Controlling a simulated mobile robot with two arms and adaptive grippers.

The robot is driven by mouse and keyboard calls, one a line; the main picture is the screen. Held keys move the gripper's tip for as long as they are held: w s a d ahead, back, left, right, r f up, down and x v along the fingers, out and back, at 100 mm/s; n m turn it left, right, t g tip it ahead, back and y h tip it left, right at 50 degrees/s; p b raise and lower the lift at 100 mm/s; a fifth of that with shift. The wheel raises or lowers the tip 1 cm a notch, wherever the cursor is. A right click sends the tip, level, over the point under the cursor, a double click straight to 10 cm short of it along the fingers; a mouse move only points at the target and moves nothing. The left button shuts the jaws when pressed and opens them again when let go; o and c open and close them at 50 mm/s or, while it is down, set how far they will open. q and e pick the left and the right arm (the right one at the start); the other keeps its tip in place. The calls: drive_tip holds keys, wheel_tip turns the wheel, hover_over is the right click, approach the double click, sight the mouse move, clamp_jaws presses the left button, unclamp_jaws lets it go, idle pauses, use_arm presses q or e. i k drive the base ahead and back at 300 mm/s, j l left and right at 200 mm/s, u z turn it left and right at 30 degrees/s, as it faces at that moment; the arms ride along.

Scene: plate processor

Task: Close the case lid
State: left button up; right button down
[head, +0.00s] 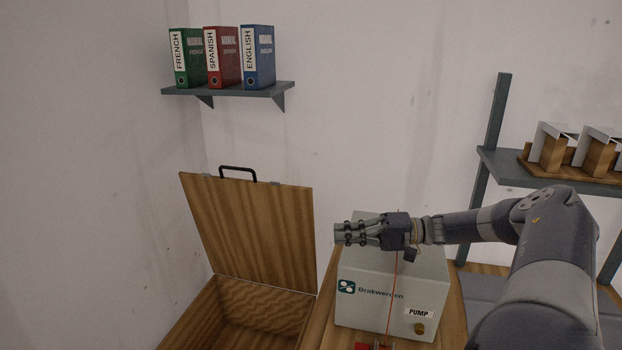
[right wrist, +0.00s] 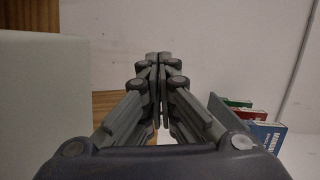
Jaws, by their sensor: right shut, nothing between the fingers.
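The wooden case (head: 212,312) stands at the lower left in the head view, with its inside visible. Its lid (head: 250,228) stands raised, leaning near the back wall, with a black handle (head: 238,172) on its top edge. My right gripper (head: 340,233) is shut and empty, in front of the pump box's upper part in the picture and to the right of the lid. In the right wrist view the fingertips (right wrist: 158,58) meet with nothing between them. A wooden surface shows beyond them; I cannot tell whether it is the lid. My left gripper is not in view.
A light pump box (head: 372,300) stands on a wooden table right of the case, below my right arm. A wall shelf (head: 240,90) holds green, red and blue binders. A grey rack (head: 560,168) stands at the right. Clear space lies between gripper and lid.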

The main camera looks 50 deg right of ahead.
sight(255, 231)
drive_tip(key=i+l, duration=0.2)
drive_tip(key=l, duration=0.15)
drive_tip(key=i+l, duration=0.15)
drive_tip(key=l, duration=0.15)
drive_tip(key=i+l, duration=0.2)
drive_tip(key=l, duration=0.15)
